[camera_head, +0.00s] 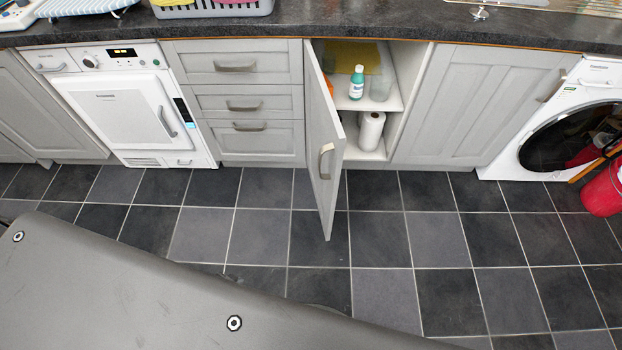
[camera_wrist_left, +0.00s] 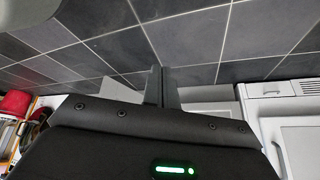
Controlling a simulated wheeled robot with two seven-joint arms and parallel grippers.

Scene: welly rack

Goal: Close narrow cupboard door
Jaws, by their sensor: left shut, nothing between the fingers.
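The narrow cupboard door (camera_head: 318,135) is light grey and stands wide open, swung out over the floor from the left side of its opening. The narrow cupboard (camera_head: 412,85) shows white shelves inside, with a green-and-white bottle (camera_head: 357,83), a paper roll (camera_head: 371,131) and a yellowish cloth (camera_head: 350,56). My left gripper (camera_wrist_left: 162,70) is shut and empty in the left wrist view, its fingers pointing over floor tiles; I cannot see it touching the door. My right gripper is not in view.
Drawers (camera_head: 245,105) and a white dryer (camera_head: 128,105) are left of the cupboard. A closed wider door (camera_head: 480,100), a washing machine (camera_head: 545,125) and a red bucket (camera_head: 603,190) are right. The tiled floor (camera_head: 255,235) in front is clear.

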